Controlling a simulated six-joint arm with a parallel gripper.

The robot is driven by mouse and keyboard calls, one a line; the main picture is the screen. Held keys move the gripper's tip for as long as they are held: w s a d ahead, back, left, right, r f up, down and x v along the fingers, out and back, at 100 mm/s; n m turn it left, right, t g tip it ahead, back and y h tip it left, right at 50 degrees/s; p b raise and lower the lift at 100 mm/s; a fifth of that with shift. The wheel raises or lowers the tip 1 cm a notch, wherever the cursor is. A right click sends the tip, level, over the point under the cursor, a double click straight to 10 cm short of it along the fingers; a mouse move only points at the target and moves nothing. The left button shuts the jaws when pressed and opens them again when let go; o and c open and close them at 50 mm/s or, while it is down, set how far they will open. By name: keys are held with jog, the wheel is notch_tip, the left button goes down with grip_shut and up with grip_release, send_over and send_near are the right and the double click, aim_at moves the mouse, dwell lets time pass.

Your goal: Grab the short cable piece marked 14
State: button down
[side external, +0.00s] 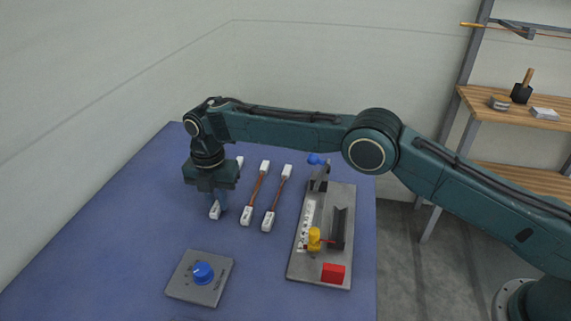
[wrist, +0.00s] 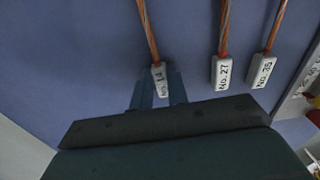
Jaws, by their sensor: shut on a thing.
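The short cable piece marked 14 (wrist: 160,78) is a copper strand with a white end block, lettered "No. 14". In the side view its near white end (side external: 214,211) shows just below my gripper (side external: 219,198), and its far end is partly hidden behind the wrist. In the wrist view the blue-grey fingers of my gripper (wrist: 160,88) stand on both sides of the lettered end block and are shut on it. The cable still lies at table level, as far as I can tell.
Cable No. 27 (wrist: 222,72) and cable No. 35 (wrist: 262,70) lie to the right, roughly parallel. Further right is a grey fixture plate (side external: 315,264) with a yellow part and red block. A blue knob box (side external: 199,276) stands in front. The blue table's left side is clear.

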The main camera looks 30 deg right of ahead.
jog(key=shift+r, duration=0.15)
notch_tip(320, 180, up, 10)
dwell(0.7)
